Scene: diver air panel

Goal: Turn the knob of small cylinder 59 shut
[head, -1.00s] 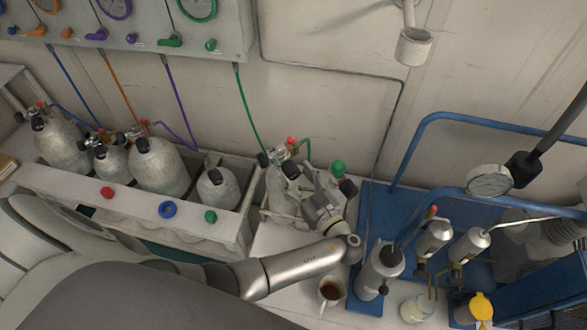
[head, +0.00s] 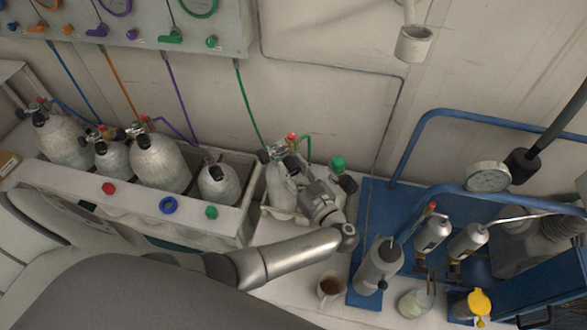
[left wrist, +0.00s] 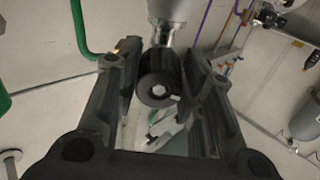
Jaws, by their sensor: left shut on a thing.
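A pale grey cylinder (head: 279,190) stands upright in a white holder at the middle of the head view, with a metal valve and a red-tipped part on top. No number is readable on it. My left gripper (head: 302,174) reaches up from below at the cylinder's right side, close to its valve. In the left wrist view, a round black knob (left wrist: 158,82) with a pale centre sits between the two fingers of my left gripper (left wrist: 157,84), which is shut on it. The knob's far side is hidden. My right gripper is not in view.
A white rack (head: 140,205) with several cylinders stands on the left. A green knob (head: 338,163) is just right of my gripper. A cup (head: 330,288) of dark liquid stands below my forearm. A blue frame (head: 425,150) with grey cylinders is on the right.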

